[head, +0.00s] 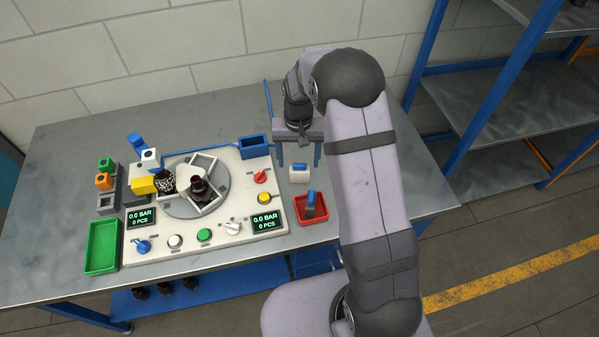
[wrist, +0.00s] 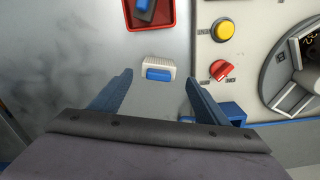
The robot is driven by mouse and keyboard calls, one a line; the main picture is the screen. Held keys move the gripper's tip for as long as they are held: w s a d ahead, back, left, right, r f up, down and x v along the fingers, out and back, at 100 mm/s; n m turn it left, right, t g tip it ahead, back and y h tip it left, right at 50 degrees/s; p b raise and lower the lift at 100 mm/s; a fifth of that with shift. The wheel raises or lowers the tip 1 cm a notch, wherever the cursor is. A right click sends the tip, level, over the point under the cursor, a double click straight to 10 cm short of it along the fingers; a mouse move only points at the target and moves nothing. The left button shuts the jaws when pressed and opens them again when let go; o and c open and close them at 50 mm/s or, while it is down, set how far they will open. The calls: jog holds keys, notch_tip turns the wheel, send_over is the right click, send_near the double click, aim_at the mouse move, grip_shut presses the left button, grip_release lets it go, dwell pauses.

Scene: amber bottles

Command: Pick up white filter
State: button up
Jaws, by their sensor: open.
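The white filter (head: 299,174) is a small white block with a blue top. It stands on the grey table, right of the control panel and just behind the red tray. In the wrist view the white filter (wrist: 158,70) lies ahead of the fingertips, between their lines, with its blue part toward me. My gripper (head: 299,160) is above the table at the filter's far side. Its two blue fingers are apart and empty, and the gripper also shows in the wrist view (wrist: 157,78). The filter is not between the fingers in a grip.
A red tray (head: 300,217) holding a dark and blue piece (head: 312,204) is close in front of the filter. The panel (head: 172,242) with knobs and a blue bin (head: 253,152) are to the left. A green tray (head: 102,248) is at far left. Bare table lies right of the filter.

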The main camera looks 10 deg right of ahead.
aim_at(300, 169)
jog(key=shift+f, duration=0.65)
jog(key=shift+s+f+p, duration=0.15)
jog(key=shift+f+p, duration=0.1)
jog(key=shift+p, duration=0.2)
jog(key=shift+s+d+f+p, duration=0.1)
jog(key=shift+f+p, duration=0.45)
jog(key=shift+f, duration=0.65)
jog(key=shift+s+f+p, duration=0.1)
jog(key=shift+f+p, duration=0.4)
jog(key=shift+f, duration=0.65)
jog(key=c, duration=1.1)
